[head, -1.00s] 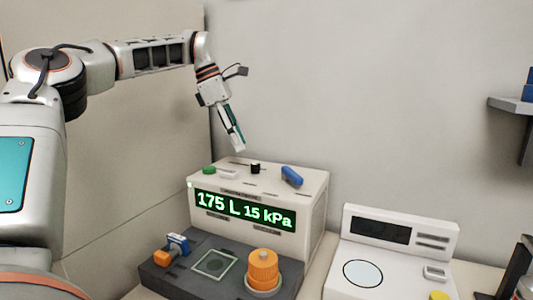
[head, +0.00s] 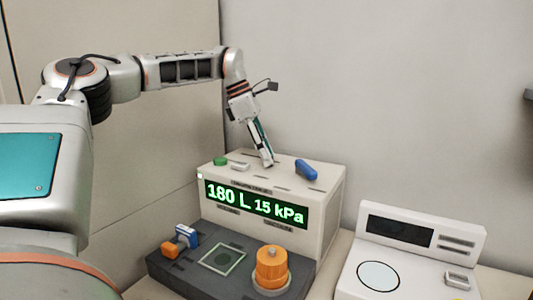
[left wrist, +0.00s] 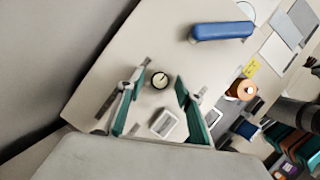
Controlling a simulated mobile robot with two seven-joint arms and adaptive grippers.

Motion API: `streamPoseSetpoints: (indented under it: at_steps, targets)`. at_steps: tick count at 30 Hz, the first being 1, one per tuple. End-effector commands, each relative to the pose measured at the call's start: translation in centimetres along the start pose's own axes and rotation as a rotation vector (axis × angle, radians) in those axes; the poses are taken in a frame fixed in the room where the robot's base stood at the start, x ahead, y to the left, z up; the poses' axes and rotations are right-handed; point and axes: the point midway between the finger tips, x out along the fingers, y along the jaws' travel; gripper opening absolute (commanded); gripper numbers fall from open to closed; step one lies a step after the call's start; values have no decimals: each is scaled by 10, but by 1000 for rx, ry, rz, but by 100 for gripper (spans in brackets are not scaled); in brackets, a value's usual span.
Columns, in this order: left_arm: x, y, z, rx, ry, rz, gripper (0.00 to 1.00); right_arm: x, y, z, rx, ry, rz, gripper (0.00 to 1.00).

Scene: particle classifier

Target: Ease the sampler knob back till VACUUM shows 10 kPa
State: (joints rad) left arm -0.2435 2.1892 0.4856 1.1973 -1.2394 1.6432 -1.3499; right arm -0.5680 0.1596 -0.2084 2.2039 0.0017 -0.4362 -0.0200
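The sampler (head: 327,215) is a cream box whose green display (head: 257,204) reads 180 L and 15 kPa. On its top is a small round dark knob with a pale, marked top (left wrist: 160,80), seen in the left wrist view. My left gripper (head: 268,163) points down at the sampler's top, and its fingertips hide the knob in the head view. In the left wrist view the left gripper (left wrist: 160,84) is open, one finger on each side of the knob with gaps between. My right gripper is not in view.
A blue lever (head: 306,169), a green button (head: 220,161) and a pale switch (head: 240,166) also sit on the sampler's top. In front is a dark base (head: 200,280) with an orange knob (head: 271,268). A white instrument (head: 413,268) stands at right.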

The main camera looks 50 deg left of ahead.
Motion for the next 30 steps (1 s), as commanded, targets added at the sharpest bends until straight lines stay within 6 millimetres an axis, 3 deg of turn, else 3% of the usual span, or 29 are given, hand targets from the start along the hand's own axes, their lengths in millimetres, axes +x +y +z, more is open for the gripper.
streamPoseSetpoints:
  at_steps: [5, 10, 20, 30]
  targets:
    - [0, 0, 0, 0, 0, 1, 36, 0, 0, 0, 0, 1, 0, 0]
    - [0, 0, 0, 1, 0, 0, 0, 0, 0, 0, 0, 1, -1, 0]
    - [0, 0, 0, -18, 1, 10, 0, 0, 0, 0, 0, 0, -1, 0]
    - [0, -2, 0, -194, 4, 84, 0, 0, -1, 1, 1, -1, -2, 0]
